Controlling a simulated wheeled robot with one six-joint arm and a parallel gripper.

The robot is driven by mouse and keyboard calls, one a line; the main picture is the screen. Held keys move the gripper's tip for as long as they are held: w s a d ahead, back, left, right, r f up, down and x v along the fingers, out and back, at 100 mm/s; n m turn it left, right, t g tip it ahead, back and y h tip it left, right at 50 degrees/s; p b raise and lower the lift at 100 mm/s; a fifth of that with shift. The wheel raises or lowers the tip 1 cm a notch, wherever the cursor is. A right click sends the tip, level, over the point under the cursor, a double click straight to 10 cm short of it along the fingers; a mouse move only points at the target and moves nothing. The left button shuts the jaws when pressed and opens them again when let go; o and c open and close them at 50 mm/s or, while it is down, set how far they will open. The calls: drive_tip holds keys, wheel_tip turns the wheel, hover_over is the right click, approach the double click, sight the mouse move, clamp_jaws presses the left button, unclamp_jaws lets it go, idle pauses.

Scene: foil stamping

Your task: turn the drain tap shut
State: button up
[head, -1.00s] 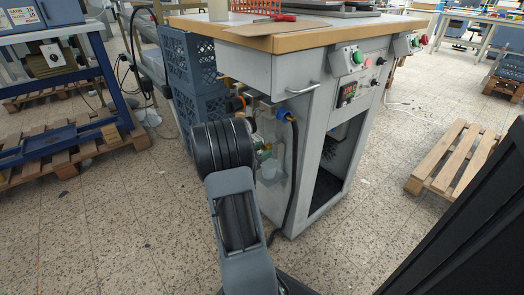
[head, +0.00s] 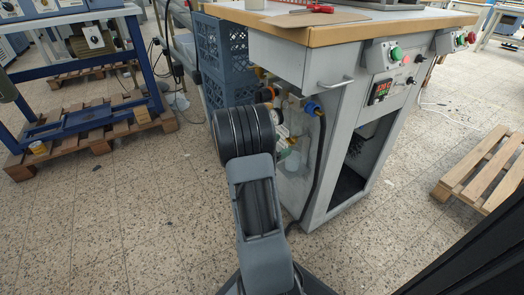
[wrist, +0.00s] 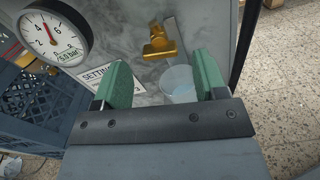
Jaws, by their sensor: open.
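The brass drain tap (wrist: 160,44) is on the grey, stained panel at the top middle of the wrist view. Its handle stands up from the body. A clear cup (wrist: 178,84) with pale blue liquid is below and slightly right of the tap. My gripper (wrist: 160,66) is open and empty, with a green pad on each side. The tap shows beyond the gap between the pads, apart from both. In the head view my arm hides most of my gripper, and I cannot make out the tap there.
A pressure gauge (wrist: 55,38) is left of the tap, with a settings label (wrist: 98,78) below it. A blue crate (wrist: 40,108) is at the left. In the head view a hose (head: 318,160) hangs right of my arm, under the wooden-topped bench (head: 370,28).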

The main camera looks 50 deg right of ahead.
drive_tip(key=p+v, duration=0.3)
drive_tip(key=v, duration=0.7)
drive_tip(key=shift+w+a, duration=0.15)
drive_tip(key=shift+a, duration=0.2)
drive_tip(key=shift+r, duration=0.1)
